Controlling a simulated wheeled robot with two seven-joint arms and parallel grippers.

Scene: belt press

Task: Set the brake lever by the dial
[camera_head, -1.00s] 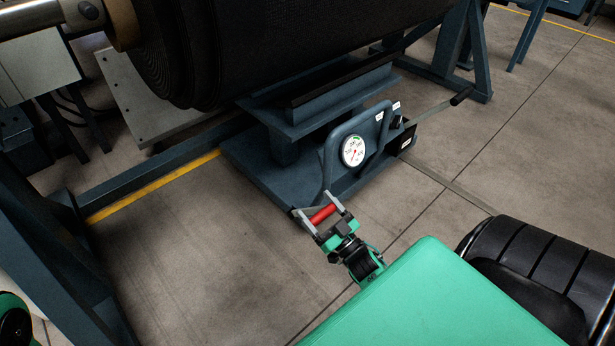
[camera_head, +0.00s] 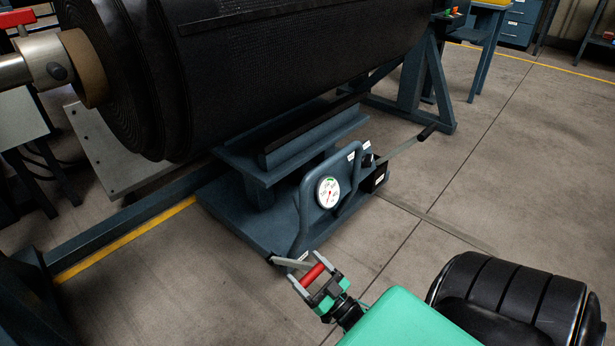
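The brake lever's red grip (camera_head: 313,274) is low in the head view, at the near end of the blue stand. Its grey arm (camera_head: 284,262) runs left from the grip. My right gripper (camera_head: 308,271) has one finger at each end of the red grip, with the grip spanning the gap and seeming to touch both. The round white dial (camera_head: 328,192) sits on the stand's blue frame above the lever. It has a green band at the top and a red needle too small to read exactly. My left gripper is out of view.
A large black belt roll (camera_head: 250,55) hangs above the blue stand (camera_head: 230,205). A rod with a black handle (camera_head: 427,132) sticks out to the right. A yellow line (camera_head: 120,243) crosses the floor at left. The floor (camera_head: 490,170) at right is clear.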

